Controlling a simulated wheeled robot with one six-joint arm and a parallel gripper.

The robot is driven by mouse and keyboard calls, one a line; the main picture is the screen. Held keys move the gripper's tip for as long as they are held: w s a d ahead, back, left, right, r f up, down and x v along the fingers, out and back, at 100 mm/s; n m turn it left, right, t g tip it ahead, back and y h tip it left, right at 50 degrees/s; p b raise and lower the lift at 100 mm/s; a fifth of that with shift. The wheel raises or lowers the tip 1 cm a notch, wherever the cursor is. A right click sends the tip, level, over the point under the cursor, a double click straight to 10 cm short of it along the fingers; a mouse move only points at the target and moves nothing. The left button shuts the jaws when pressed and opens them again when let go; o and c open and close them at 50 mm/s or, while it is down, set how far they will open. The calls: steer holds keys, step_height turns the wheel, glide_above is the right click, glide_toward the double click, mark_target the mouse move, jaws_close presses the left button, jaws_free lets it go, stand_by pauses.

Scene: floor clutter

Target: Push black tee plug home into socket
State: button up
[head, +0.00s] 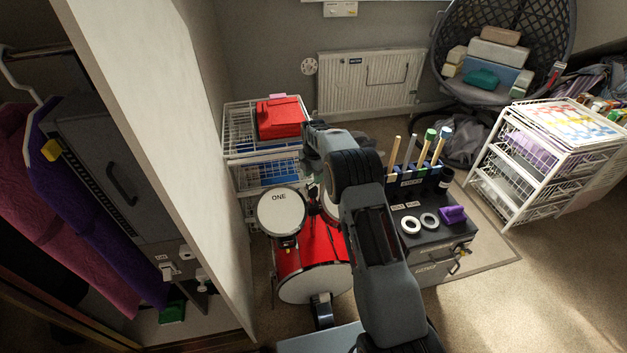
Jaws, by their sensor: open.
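My gripper (314,140) is at the far end of my arm, left of its dark elbow joint and just right of the red box on the wire drawers. It is open, but its fingers are small and partly hard to make out. I cannot pick out the black tee plug for certain. A white socket plate (340,9) is on the back wall at the top edge, well above my gripper. Small white fittings (170,268) are low beside the wardrobe panel; I cannot tell whether they are sockets.
A red drum (313,250) stands below my gripper, next to white wire drawers (235,150). A black toolbox (430,230) with rolls and upright tools is right of my arm. A white radiator (369,83) is behind. Carpet is clear at lower right.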

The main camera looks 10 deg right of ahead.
step_height(320, 180, up, 11)
stand_by(0.4)
stand_by(0.6)
step_height(320, 180, down, 4)
steer(key=s+m, duration=0.2)
steer(key=m, duration=0.6)
steer(key=s+r+m+t+p, duration=0.1)
steer(key=s+r+m, duration=0.4)
steer(key=s, duration=0.6)
steer(key=s+r+m+t+p, duration=0.1)
steer(key=s+r+m, duration=0.4)
steer(key=s, duration=0.6)
steer(key=s+r+m+t+p, duration=0.1)
steer(key=s+r+m, duration=0.4)
steer(key=s, duration=0.7)
steer(key=shift+a+r+m+t+p, duration=0.15)
steer(key=shift+a+m+t+p, duration=0.15)
steer(key=shift+m+p, duration=0.3)
